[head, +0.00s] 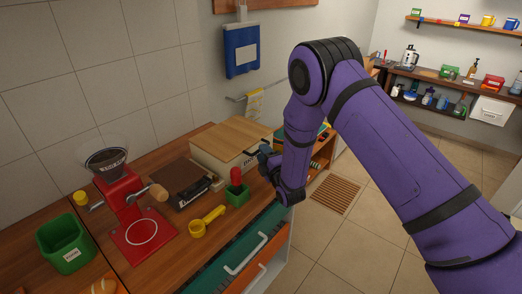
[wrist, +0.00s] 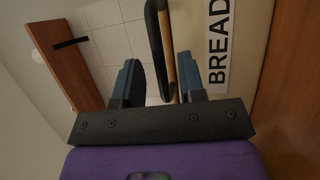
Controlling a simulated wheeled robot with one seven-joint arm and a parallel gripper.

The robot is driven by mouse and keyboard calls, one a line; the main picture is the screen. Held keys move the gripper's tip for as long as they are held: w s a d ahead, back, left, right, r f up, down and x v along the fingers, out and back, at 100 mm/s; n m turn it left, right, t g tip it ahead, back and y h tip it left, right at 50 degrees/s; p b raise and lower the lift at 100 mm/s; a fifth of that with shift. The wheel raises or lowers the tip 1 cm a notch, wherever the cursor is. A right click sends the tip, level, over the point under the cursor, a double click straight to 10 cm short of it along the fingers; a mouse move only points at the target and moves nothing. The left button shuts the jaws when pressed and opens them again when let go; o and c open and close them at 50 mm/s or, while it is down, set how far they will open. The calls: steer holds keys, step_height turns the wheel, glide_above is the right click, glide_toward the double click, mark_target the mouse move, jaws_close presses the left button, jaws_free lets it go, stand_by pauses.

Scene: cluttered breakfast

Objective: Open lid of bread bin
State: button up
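The bread bin (head: 215,158) is a cream box with a flat wooden lid (head: 232,138), standing on the counter against the wall. The lid looks closed. My gripper (head: 266,158) is at the bin's front right, partly covering its label. In the wrist view, the label reading BREAD (wrist: 217,45) is on the bin's cream front, turned sideways. A black, curved handle-like bar (wrist: 154,40) and a thin wooden edge (wrist: 168,62) show between my gripper's blue fingers (wrist: 160,78). The fingers are apart. I cannot tell whether they touch the bar or edge.
A red coffee grinder (head: 135,205), green bin (head: 66,243), dark board (head: 178,182), yellow scoop (head: 206,222) and small green pot (head: 237,194) crowd the counter. Drawer handles (head: 246,255) stick out in front. Open floor (head: 350,255) lies to the right.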

steer(key=shift+x, duration=1.15)
jaws_close()
steer(key=shift+r, duration=0.1)
